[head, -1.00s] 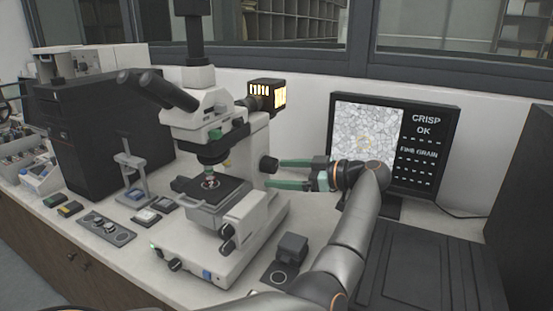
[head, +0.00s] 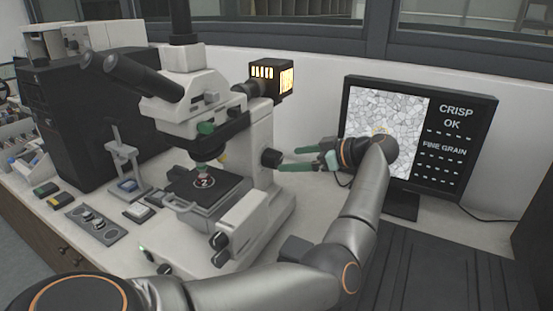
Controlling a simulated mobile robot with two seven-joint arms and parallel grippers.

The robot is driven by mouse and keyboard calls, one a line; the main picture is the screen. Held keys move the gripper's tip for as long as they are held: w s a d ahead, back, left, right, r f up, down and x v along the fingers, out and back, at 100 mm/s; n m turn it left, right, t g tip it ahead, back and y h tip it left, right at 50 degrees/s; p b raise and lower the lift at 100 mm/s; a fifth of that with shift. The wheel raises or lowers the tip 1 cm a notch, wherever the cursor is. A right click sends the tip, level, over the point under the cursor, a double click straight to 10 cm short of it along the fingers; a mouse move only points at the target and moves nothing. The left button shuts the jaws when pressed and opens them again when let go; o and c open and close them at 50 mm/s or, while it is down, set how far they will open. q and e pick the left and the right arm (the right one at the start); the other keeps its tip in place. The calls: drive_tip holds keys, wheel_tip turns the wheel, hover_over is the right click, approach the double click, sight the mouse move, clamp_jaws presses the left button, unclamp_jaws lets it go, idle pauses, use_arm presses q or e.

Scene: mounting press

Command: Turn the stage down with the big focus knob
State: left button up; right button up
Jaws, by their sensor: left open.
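The white microscope (head: 250,150) stands on the bench with its black stage (head: 192,188) under the objective. A round sample sits on the stage. A black knob (head: 270,158) sticks out of the right side of the microscope's column. Two smaller dark knobs (head: 220,241) sit low on the body, below the stage. I cannot tell from labels which is the big focus knob. My left gripper (head: 281,160) is open, its green fingers pointing left at the column knob, tips just right of it and seemingly empty. My right gripper is not in view.
A monitor (head: 466,150) behind my left wrist reads "CRISP OK" and "FINE GRAIN". A lit lamp box (head: 272,78) sits above the column knob. A dark cabinet (head: 85,125) stands at left. A small plate with parts (head: 95,223) lies in front.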

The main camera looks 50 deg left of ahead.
sight(279, 160)
use_arm(q)
drive_tip(key=x, duration=0.6)
drive_tip(key=shift+s+a+f, duration=0.1)
drive_tip(key=shift+a+f, duration=0.05)
drive_tip(key=shift+a, duration=0.2)
drive_tip(key=shift+p, duration=0.3)
drive_tip(key=c, duration=1.4)
